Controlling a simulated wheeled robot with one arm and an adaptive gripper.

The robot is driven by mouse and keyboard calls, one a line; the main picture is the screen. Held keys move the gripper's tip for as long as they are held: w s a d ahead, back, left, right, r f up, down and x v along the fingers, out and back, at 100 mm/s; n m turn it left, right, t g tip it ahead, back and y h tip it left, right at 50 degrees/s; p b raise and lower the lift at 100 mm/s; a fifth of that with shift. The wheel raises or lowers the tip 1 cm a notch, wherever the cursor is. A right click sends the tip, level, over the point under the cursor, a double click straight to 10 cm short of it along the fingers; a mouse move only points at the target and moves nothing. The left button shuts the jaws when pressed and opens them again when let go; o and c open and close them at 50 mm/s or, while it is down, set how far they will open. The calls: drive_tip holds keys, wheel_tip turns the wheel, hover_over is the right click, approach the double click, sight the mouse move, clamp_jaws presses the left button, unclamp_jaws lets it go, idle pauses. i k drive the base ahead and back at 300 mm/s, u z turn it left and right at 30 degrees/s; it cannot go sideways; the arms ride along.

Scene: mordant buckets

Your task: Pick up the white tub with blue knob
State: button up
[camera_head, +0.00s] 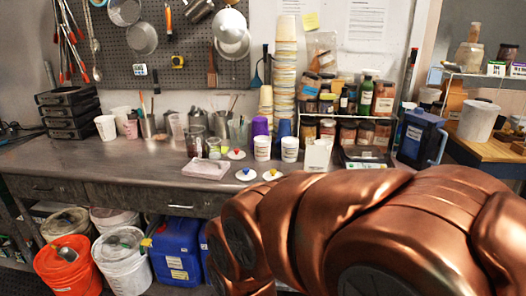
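Three low white round pieces with small coloured knobs sit on the grey bench, right of its middle. The front left one (246,175) seems to have a blue knob. The front right one (271,175) has a knob that looks yellow or orange, and the back one (236,154) also has a small coloured knob; the colours are hard to tell at this size. Two taller white tubs (262,148) (290,150) with labels stand just behind; I see no clear knob on them. My copper arm fills the lower right, and my gripper is out of view.
Left of the knobbed pieces lies a pale flat slab (206,169). Glass jars (195,141) and a white carton (317,157) stand close by. Tall stacked cups (285,75) and a jar rack (345,105) are behind. Buckets (69,268) stand under the bench. The front left bench top is clear.

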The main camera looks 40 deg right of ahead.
sight(290, 145)
drive_tip(key=u, duration=0.45)
drive_tip(key=i, duration=2.4)
drive_tip(key=z, duration=1.6)
drive_tip(key=i, duration=0.6)
drive_tip(key=z, duration=0.5)
